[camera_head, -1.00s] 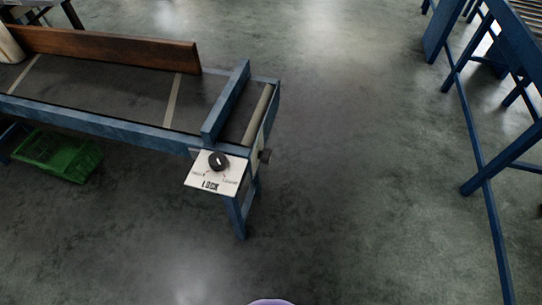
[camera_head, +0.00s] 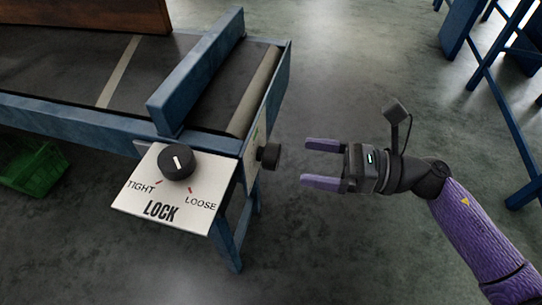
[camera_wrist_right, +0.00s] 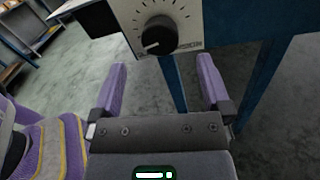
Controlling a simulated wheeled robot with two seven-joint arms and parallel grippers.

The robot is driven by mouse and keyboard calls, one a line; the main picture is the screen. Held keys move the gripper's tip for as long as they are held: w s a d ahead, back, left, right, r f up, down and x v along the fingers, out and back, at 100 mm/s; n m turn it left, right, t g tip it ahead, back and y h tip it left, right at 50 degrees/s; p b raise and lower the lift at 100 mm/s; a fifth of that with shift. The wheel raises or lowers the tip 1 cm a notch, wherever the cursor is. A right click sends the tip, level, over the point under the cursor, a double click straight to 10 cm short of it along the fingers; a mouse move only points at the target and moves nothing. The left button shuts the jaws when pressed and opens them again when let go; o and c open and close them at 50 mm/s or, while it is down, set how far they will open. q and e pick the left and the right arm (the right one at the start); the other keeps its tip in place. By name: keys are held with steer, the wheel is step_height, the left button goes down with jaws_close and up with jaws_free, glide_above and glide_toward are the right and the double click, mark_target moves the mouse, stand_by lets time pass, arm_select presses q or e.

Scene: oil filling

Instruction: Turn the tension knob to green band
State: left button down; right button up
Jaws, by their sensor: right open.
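A black tension knob (camera_head: 269,156) sticks out from the end side plate of the conveyor. In the right wrist view the knob (camera_wrist_right: 157,36) sits on a white dial plate (camera_wrist_right: 190,14) with tick marks, and its white pointer line points to the lower left. A small green patch (camera_head: 256,134) shows on that plate's edge in the head view; I cannot make out the band in the wrist view. My right gripper (camera_head: 320,163) is open and empty, apart from the knob, its fingers pointing at it from the right. My left gripper is not in view.
A second black knob (camera_head: 175,162) sits on the white LOCK panel (camera_head: 135,190), marked TIGHT and LOOSE. The blue conveyor frame (camera_head: 75,118) and its leg (camera_head: 228,240) stand close by. A green crate (camera_head: 32,165) is underneath.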

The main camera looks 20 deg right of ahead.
mark_target(279, 156)
steer(key=b+x, duration=0.1)
steer(key=x, duration=0.4)
steer(key=shift+w+a, duration=0.2)
steer(key=shift+a, duration=0.1)
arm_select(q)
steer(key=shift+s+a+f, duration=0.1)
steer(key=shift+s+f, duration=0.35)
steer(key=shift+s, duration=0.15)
arm_select(e)
steer(key=shift+c, duration=0.2)
steer(key=c, duration=1.2)
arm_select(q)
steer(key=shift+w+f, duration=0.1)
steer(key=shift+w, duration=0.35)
arm_select(e)
steer(key=shift+c, duration=0.2)
steer(key=shift+m, duration=0.3)
